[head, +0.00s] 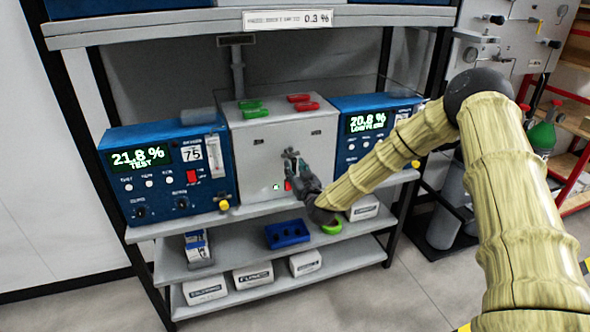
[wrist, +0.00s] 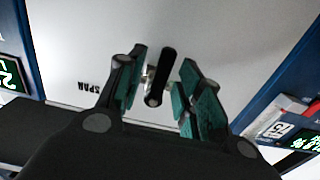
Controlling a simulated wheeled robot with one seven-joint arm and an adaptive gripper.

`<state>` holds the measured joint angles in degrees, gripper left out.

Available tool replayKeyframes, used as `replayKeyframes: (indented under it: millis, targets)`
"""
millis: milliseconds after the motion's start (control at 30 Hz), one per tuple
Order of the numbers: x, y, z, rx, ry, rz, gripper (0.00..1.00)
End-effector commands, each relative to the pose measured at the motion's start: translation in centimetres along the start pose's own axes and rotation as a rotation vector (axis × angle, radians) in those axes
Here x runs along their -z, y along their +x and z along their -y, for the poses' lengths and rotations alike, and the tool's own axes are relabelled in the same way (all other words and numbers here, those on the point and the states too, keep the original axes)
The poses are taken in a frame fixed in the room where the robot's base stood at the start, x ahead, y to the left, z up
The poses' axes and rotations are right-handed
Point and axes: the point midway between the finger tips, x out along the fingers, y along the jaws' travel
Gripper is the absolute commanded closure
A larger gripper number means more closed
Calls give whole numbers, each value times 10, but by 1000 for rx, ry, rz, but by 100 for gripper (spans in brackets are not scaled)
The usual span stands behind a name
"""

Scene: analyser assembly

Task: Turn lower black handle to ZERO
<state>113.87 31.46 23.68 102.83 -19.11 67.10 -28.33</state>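The black handle (wrist: 161,74) is a short lever on a metal stem, on the grey front of the middle cabinet (head: 250,160). In the wrist view it stands between the two teal-padded fingers of my gripper (wrist: 165,82), with gaps on both sides. An upside-down SPAN label (wrist: 96,87) is printed on the panel beside it. My gripper (head: 292,160) is open and holds nothing. In the head view it is in front of the cabinet's lower right half, where I cannot make out the handle.
Blue analysers stand left (head: 160,175) and right (head: 350,115) of the cabinet, reading 21.8 % and 20.8 %. Green (head: 250,105) and red (head: 299,98) handle-like pieces lie on the cabinet top. A blue tray (head: 287,234) and several boxes are on the shelves below.

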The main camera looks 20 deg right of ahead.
Motion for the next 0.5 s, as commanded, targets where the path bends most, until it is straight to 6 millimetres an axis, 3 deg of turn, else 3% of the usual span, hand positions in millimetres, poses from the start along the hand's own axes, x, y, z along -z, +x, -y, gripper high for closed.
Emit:
replayKeyframes:
  millis: [200, 400, 500]
  targets:
    - [0, 0, 0, 0, 0, 1, 64]
    - [0, 0, 0, 0, 0, 1, 99]
    - [0, 0, 0, 0, 0, 1, 100]
